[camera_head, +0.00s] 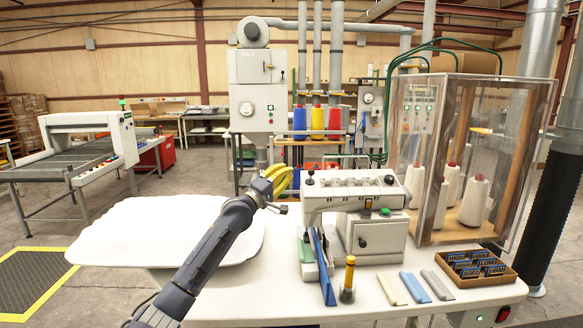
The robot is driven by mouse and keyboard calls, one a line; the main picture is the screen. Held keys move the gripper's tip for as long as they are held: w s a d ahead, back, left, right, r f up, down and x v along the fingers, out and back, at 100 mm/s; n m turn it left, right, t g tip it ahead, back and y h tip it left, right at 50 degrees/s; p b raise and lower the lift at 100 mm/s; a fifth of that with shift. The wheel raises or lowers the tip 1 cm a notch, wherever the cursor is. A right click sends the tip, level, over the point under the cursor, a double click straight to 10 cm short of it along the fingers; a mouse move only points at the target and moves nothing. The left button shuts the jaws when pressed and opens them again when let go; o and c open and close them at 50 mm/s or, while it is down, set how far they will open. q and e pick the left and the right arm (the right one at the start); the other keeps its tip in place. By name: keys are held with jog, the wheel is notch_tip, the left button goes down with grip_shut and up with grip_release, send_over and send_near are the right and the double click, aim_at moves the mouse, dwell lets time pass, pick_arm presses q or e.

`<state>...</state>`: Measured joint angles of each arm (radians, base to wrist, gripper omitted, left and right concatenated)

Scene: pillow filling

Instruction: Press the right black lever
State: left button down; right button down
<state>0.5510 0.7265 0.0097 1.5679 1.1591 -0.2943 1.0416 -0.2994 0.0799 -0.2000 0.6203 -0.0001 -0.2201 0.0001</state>
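A light-grey sewing-type machine (350,195) stands on the white table. A black knob (310,174) on a short stem rises at its left end. Another black knob (388,180) sits on top at its right end. My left arm reaches up from the bottom, and my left gripper (274,194) is just left of the machine's left end, apart from the right knob. Yellow curved parts show at the gripper; whether its fingers are open is unclear. My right gripper is not in view.
A white pillow (160,232) lies at the left of the table (420,300). A clear case with thread cones (474,200) stands behind right.

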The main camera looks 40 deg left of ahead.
pick_arm(q)
jog(key=shift+s+a+f, duration=0.1)
jog(key=shift+s+f, duration=0.25)
jog(key=shift+s, duration=0.25)
